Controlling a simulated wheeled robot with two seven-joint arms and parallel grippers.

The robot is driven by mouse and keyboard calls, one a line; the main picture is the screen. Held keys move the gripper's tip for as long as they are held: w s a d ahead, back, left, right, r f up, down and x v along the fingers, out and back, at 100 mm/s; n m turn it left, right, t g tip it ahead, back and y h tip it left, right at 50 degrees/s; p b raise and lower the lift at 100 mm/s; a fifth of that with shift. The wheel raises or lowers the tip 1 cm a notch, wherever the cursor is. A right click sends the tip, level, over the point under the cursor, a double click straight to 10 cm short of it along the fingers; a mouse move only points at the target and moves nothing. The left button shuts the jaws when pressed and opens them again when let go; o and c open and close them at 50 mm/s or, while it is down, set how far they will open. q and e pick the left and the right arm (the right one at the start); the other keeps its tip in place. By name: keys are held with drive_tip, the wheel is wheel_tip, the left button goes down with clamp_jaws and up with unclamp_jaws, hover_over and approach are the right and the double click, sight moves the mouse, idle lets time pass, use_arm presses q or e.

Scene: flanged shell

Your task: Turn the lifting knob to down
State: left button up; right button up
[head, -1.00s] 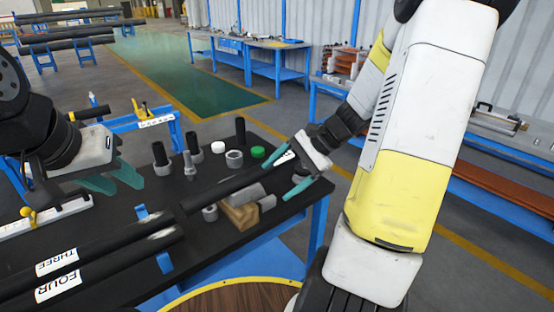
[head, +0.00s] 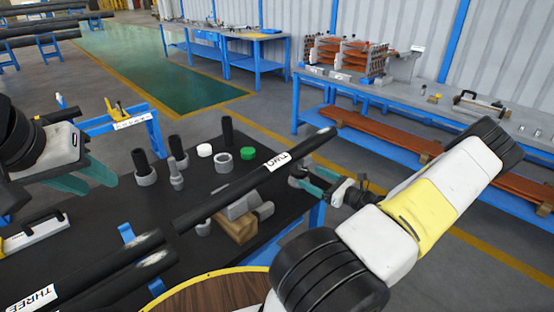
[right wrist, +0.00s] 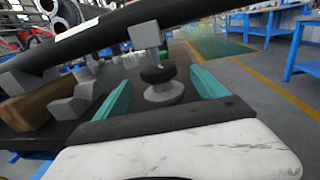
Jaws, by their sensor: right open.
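The knob (right wrist: 158,75) shows in the right wrist view as a dark disc on a grey stem above a round grey flange, under a dark pipe. In the head view its grey part (head: 298,174) shows only small, below the pipe marked TWO (head: 250,180). My right gripper (right wrist: 158,90) is open, with one teal finger on each side of the knob and visible gaps between. It also shows in the head view (head: 318,182), partly hidden. My left gripper (head: 84,177) is at the left above the black table, its teal fingers apart and empty.
The black table (head: 100,215) carries grey fittings, a white cap (head: 204,150), a green cap (head: 248,153) and a wooden block (head: 235,228). Pipe THREE (head: 90,270) lies at the front left. A blue workbench (head: 400,90) stands behind at the right.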

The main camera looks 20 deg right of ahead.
sight(299, 171)
drive_tip(key=x, duration=0.6)
drive_tip(key=shift+w+a, duration=0.25)
drive_tip(key=shift+a, duration=0.05)
drive_tip(key=c, duration=1.3)
